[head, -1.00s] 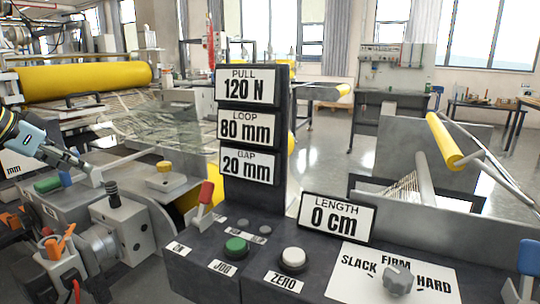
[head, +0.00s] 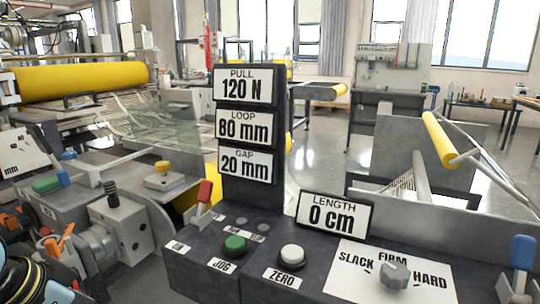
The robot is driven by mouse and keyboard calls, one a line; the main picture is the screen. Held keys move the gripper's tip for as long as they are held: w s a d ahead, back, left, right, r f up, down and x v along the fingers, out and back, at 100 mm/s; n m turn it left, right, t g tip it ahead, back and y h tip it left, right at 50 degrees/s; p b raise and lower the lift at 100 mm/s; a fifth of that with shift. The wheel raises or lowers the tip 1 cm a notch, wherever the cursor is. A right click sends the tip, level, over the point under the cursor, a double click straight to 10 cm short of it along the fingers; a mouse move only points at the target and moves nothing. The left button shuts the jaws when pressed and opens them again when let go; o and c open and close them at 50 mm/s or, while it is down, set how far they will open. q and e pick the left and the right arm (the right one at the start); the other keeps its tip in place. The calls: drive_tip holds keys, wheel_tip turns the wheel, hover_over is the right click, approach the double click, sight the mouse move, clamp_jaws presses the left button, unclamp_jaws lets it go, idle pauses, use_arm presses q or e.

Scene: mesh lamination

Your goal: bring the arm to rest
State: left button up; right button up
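Part of my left arm (head: 38,284), black with yellow bands, shows in the bottom left corner of the head view. Its gripper is outside the picture, so its fingers are hidden. My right arm and gripper are not in view. The dark control console (head: 258,215) stands at the centre, with nothing of mine touching its visible controls.
The console has a green JOG button (head: 235,244), a white ZERO button (head: 291,257), a grey knob (head: 394,274) and a red-handled lever (head: 203,201). A machine with a yellow roller (head: 80,82) stands left. Another yellow roller (head: 440,140) is at right. Open floor lies behind.

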use_arm(q)
drive_tip(key=s+d+n+g+y, duration=0.2)
drive_tip(key=s+n, duration=0.1)
drive_tip(key=s, duration=1.4)
wheel_tip(320, 180, down, 27)
drive_tip(key=s+a, duration=0.2)
drive_tip(key=s, duration=0.1)
drive_tip(key=s+a+f+g, duration=0.1)
drive_tip(key=s+f+g, duration=0.1)
drive_tip(key=s+f, duration=1.2)
drive_tip(key=s, duration=0.3)
drive_tip(key=shift+n, duration=0.4)
